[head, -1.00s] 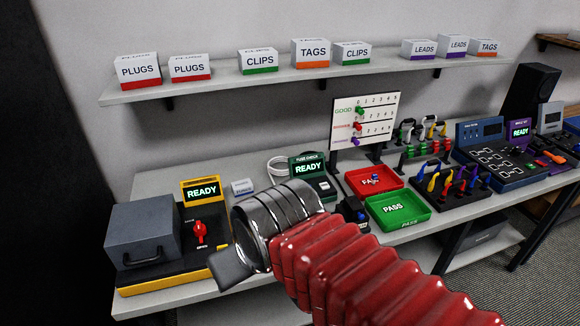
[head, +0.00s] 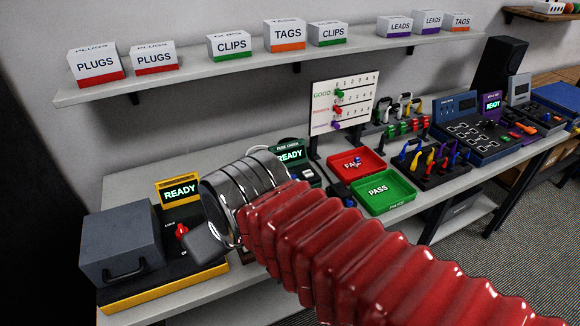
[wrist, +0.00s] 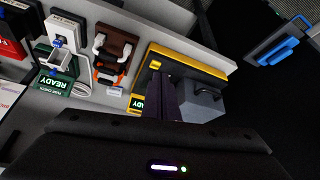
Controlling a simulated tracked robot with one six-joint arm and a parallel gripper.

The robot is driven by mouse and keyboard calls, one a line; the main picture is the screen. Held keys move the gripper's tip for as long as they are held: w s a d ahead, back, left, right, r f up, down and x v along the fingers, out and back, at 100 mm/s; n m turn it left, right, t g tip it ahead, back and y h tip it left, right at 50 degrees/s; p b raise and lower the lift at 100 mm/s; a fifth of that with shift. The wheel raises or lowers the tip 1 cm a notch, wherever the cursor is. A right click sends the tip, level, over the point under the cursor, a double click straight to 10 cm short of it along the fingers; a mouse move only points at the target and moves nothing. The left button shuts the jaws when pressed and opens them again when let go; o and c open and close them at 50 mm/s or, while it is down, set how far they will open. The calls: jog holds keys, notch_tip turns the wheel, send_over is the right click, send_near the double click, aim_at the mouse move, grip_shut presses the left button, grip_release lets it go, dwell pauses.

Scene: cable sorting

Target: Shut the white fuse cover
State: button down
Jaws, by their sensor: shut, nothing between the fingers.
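In the wrist view, the fuse check station has a green READY sign (wrist: 57,85) and a white box-like part (wrist: 60,61) with a dark opening. Next to it is a brown block (wrist: 126,41) with white arms and orange parts. I cannot tell for sure which white part is the fuse cover, or its angle. My gripper (wrist: 160,80) is shut and empty. Its dark fingers show over the yellow-and-black station, apart from the white parts. In the head view my arm hides the brown block and part of the fuse check station (head: 290,153).
The grey hinged box (head: 124,238) stands on the yellow-edged station (head: 165,293) at the left. A red tray (head: 372,168) and a green tray (head: 407,197) lie right of my arm. The shelf (head: 190,74) with labelled boxes is above. The bench behind my arm has some clear room.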

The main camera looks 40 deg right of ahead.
jog(key=w+d+m, duration=0.1)
jog(key=w+d, duration=0.4)
jog(key=d, duration=0.5)
jog(key=w+d+r+m+g+h, duration=0.1)
jog(key=w+d+m, duration=0.1)
jog(key=w+d, duration=0.4)
jog(key=w+d+m+g, duration=0.1)
jog(key=w+d, duration=0.4)
jog(key=d, duration=0.9)
jog(key=shift+w+d+r+m+h, duration=0.15)
jog(key=shift+d+r+m+h, duration=0.15)
jog(key=shift+d+r+m, duration=0.15)
jog(key=shift+a+f, duration=0.1)
jog(key=shift+f, duration=0.05)
notch_tip(320, 180, down, 9)
jog(key=shift+s+a, duration=0.15)
jog(key=shift+s, duration=0.2)
jog(key=shift+a+f, duration=0.1)
jog(key=shift+a, duration=0.15)
